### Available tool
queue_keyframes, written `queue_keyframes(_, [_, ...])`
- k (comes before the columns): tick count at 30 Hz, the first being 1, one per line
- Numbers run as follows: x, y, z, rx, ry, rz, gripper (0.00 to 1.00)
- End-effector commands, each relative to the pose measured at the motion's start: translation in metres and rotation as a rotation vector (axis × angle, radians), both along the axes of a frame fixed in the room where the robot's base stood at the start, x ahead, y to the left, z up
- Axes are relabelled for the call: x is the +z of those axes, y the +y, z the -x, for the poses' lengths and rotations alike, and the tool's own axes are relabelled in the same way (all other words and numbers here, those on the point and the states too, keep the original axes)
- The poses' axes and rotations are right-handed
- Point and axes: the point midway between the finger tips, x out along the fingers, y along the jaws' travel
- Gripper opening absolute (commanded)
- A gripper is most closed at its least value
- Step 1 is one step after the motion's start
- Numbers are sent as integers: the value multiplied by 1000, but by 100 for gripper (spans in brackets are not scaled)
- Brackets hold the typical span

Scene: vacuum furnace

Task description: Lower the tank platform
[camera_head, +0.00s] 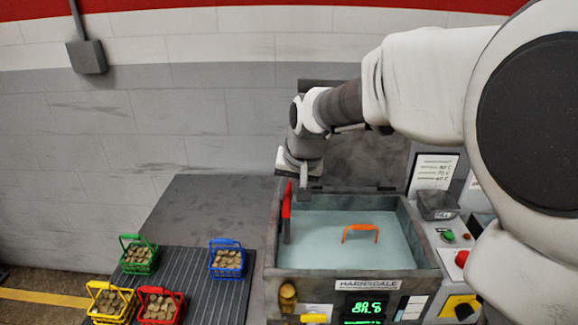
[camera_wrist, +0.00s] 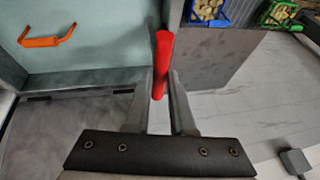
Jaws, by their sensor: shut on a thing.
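The tank (camera_head: 428,250) is a grey open-topped box on the machine, with a flat pale blue-green surface (camera_head: 325,245) inside. I cannot tell whether that surface is liquid or the platform itself. An orange handle (camera_head: 360,229) stands up from it, also seen in the wrist view (camera_wrist: 46,38). A red lever (camera_head: 286,205) stands near upright at the tank's left side. In the wrist view the red lever (camera_wrist: 162,62) is between my two fingers. My gripper (camera_head: 303,188) is shut on it, coming from above and behind. The lever's lower end is partly hidden.
Baskets of brownish pieces, green (camera_head: 139,255), blue (camera_head: 227,259), yellow (camera_head: 111,302) and red (camera_head: 160,306), stand on the ribbed dark table left of the tank. The front panel has a green display (camera_head: 363,308). Buttons (camera_head: 462,258) are at right. The table behind the baskets is clear.

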Motion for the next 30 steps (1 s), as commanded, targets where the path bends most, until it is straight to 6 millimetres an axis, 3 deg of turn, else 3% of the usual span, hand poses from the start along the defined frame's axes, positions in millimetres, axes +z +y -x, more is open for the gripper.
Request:
queue_keyframes(1, [-20,-1,2,0,9,2,0])
queue_keyframes(6, [-39,0,2,1,9,2,0])
queue_keyframes(17, [-41,-1,3,1,13,4,0])
queue_keyframes(18, [-41,-1,3,1,13,4,29])
queue_keyframes(22, [-40,0,2,1,10,2,52])
queue_keyframes(30, [-37,0,1,0,5,2,52])
